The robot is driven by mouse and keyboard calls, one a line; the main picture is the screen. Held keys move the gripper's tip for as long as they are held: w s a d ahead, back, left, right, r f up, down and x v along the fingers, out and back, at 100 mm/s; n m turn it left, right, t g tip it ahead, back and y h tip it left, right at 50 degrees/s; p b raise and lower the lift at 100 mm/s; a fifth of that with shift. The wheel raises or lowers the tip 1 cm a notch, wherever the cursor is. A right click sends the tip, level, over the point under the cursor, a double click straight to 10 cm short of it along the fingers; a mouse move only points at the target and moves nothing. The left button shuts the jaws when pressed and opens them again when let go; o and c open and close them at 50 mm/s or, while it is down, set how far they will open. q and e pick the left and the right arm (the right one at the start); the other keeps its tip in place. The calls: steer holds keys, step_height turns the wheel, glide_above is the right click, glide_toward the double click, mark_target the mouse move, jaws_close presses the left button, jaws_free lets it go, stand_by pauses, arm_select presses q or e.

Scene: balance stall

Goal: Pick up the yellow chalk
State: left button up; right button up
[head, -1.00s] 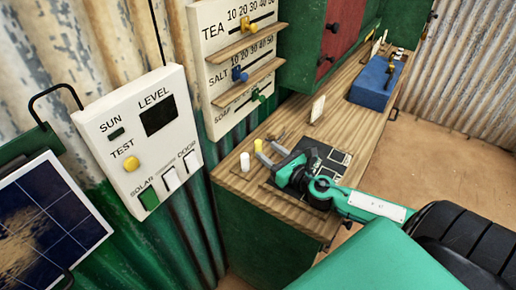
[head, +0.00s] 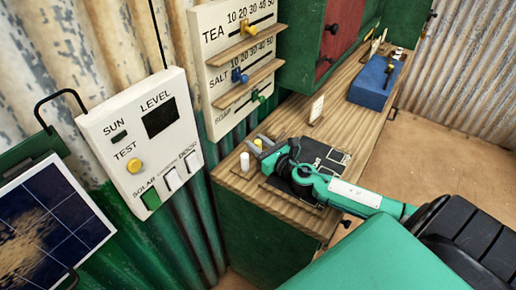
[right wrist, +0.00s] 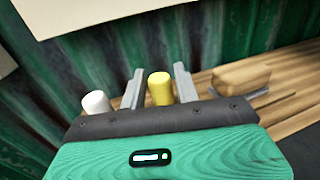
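The yellow chalk (head: 258,143) stands upright on the wooden counter near its left end. In the right wrist view the yellow chalk (right wrist: 160,89) is between my two fingers, with a gap to each side. My right gripper (head: 261,145) is open around it; its fingertips also show in the right wrist view (right wrist: 158,82). The chalk's lower part is hidden by the gripper body in the right wrist view. My left gripper is not in view.
A white chalk (head: 245,161) stands just left of the gripper, also in the right wrist view (right wrist: 96,102). A wooden block (right wrist: 240,79) lies right of the fingers. A black board (head: 325,158) lies under my arm. A blue box (head: 374,84) stands farther back.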

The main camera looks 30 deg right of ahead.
mark_target(258, 142)
jaws_close()
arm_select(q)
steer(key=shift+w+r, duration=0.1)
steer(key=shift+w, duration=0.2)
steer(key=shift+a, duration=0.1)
